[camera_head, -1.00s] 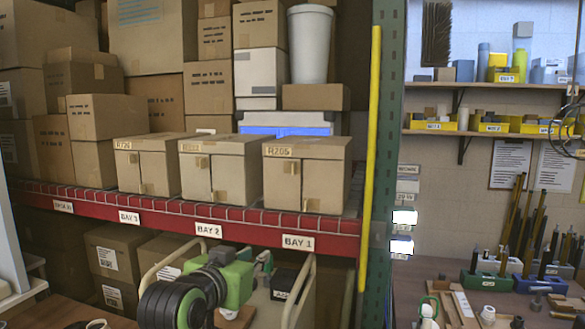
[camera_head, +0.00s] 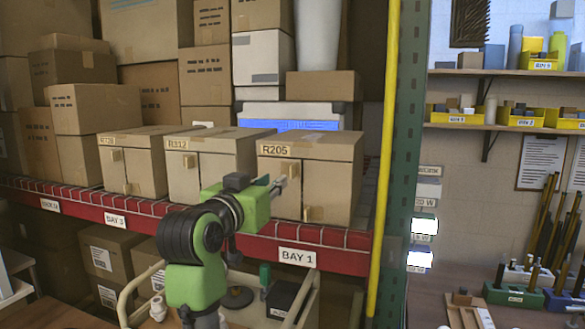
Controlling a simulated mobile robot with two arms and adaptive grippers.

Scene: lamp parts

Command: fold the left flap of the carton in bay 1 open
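The carton in bay 1 (camera_head: 338,185) is a tan box labelled R205 on the red-edged shelf, above the BAY 1 tag (camera_head: 297,258). Its front has two flaps that look closed, each with a small tab. The left flap (camera_head: 268,167) has its tab high up, and the right flap (camera_head: 330,190) has its tab (camera_head: 313,214) low. My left gripper (camera_head: 282,184) is in front of the left flap, by its upper tab, and covers part of it. Whether its fingers touch the tab or are apart is too small to tell. My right gripper is not in view.
Similar cartons R312 (camera_head: 185,180) and another (camera_head: 130,172) stand to the left on the shelf. A yellow post (camera_head: 384,150) and green rack upright (camera_head: 405,160) are close on the right. Below the shelf stands a dark bin (camera_head: 289,297).

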